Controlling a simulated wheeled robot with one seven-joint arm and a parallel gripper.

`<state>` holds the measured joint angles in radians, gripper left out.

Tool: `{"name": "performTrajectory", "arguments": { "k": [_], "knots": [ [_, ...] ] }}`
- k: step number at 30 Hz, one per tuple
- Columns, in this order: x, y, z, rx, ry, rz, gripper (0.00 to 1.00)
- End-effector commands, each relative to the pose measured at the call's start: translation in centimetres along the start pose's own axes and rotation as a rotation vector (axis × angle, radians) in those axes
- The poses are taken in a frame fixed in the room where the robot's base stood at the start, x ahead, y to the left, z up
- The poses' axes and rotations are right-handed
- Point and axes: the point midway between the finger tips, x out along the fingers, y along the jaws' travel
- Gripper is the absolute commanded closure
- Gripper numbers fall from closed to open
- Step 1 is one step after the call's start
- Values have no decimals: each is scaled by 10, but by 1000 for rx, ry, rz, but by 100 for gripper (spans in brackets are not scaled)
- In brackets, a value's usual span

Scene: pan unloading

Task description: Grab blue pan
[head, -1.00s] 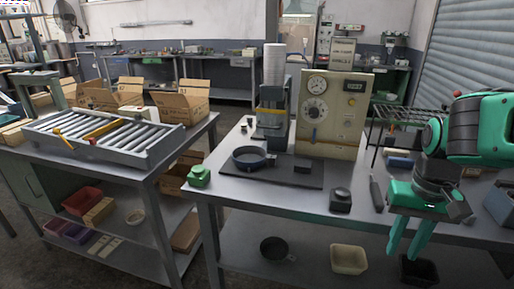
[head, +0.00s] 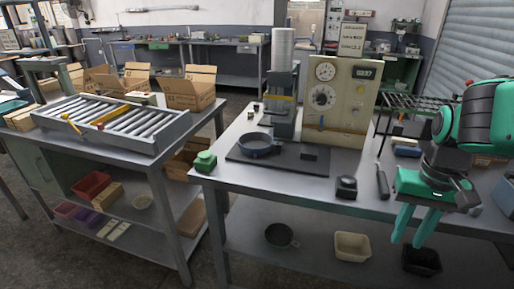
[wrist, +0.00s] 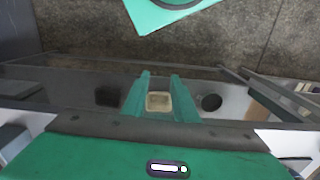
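The blue pan (head: 258,147) sits upright on a dark base plate (head: 240,155) on the workbench, in front of a press-like machine, in the head view. My gripper (head: 408,242) hangs pointing down at the bench's front right edge, well to the right of the pan and empty. Its two green fingers are apart; they also show in the wrist view (wrist: 160,74), with a gap between them. The blue pan does not show clearly in the wrist view.
A beige control box (head: 346,108) stands behind the plate. A green object (head: 205,162), a black block (head: 346,187) and a dark tool (head: 382,182) lie on the bench. A dark pan (head: 279,236) and beige bin (head: 352,246) are on the lower shelf. A roller table (head: 170,131) stands left.

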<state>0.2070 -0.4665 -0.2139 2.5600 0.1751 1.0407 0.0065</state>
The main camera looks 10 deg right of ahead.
Motion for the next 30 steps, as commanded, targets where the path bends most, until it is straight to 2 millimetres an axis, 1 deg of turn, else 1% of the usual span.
{"name": "performTrajectory", "arguments": {
  "k": [10, 11, 12, 14, 17, 18, 20, 21, 23, 24, 27, 30],
  "knots": [
    [0, -1, -1, -3, 2, 0, 75],
    [-4, 2, 5, -11, 14, -4, 75],
    [-5, 0, 4, -30, 32, -5, 75],
    [-7, -12, -8, -81, 69, -3, 75],
    [-9, -56, -40, -240, 174, -15, 75],
    [-10, -81, -53, -324, 225, -32, 75],
    [-10, -124, -70, -464, 299, -71, 75],
    [-10, -153, -80, -556, 345, -105, 75],
    [-8, -194, -91, -691, 410, -166, 75],
    [-7, -219, -96, -773, 449, -208, 75],
    [-3, -267, -110, -939, 545, -309, 75],
    [-2, -302, -126, -1061, 652, -397, 75]
  ]
}}
